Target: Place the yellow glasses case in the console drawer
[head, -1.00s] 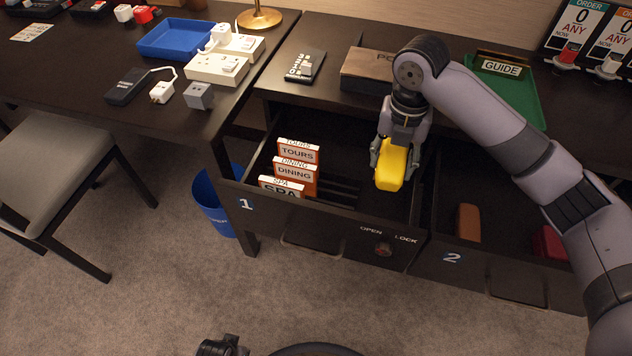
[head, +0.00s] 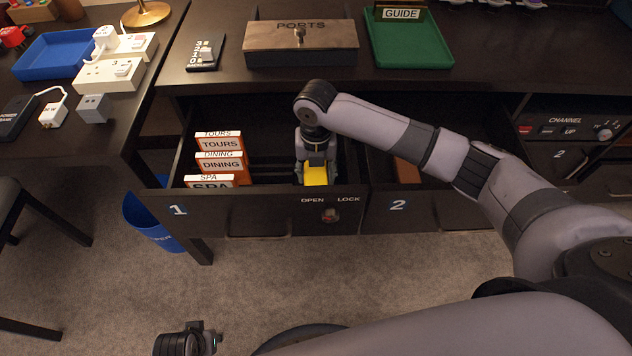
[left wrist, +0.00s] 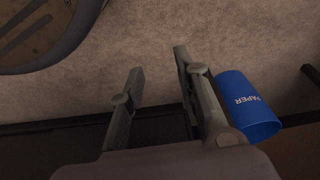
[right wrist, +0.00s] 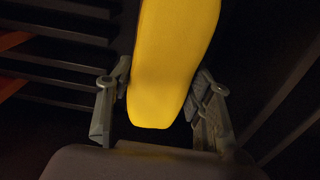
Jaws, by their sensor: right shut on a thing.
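The yellow glasses case (head: 316,175) is in my right gripper (head: 316,168), inside the open drawer marked 1 (head: 262,212). In the right wrist view the case (right wrist: 170,60) stands lengthwise between the two fingers of my right gripper (right wrist: 163,95), which close on its sides. Whether the case touches the drawer floor cannot be told. My left gripper (left wrist: 158,85) is open and empty above the carpet, with its fingers apart; in the head view only part of my left arm shows at the bottom.
Orange-and-white TOURS, DINING and SPA boxes (head: 221,165) fill the left of drawer 1. Drawer 2 (head: 430,212) is open at right with a brown item (head: 406,171). A PORTS box (head: 300,45) and green tray (head: 408,45) are on top. A blue bin (head: 155,222) stands below left.

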